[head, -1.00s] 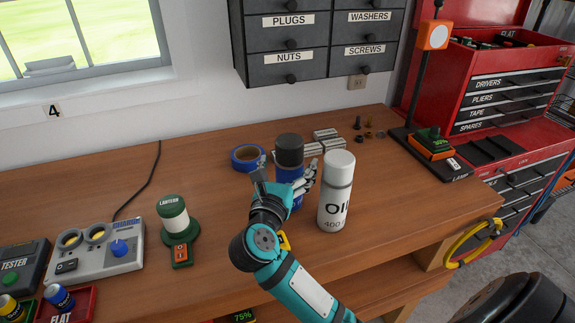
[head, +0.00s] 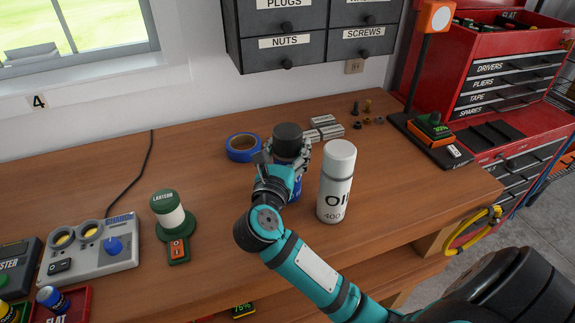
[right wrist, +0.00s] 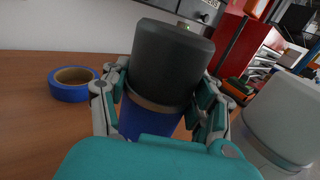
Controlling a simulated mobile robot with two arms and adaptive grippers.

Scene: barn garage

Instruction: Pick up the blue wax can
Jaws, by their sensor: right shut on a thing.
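The blue wax can (head: 288,138), with a dark grey cap, stands on the wooden bench. My right gripper (head: 284,165) is shut around it from the front, and its fingers hide much of the blue body. In the right wrist view the can (right wrist: 150,122) stands between the two fingers (right wrist: 160,108), one on each side just below the cap. I cannot tell whether its base is off the bench. My left gripper is not in view.
A white oil can (head: 337,182) stands close to the right of my gripper. Blue tape (head: 243,148) lies behind left, and metal blocks (head: 325,127) lie behind. A lantern (head: 170,218) and charger (head: 92,248) stand left. Dark drawers (head: 312,35) hang above the bench.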

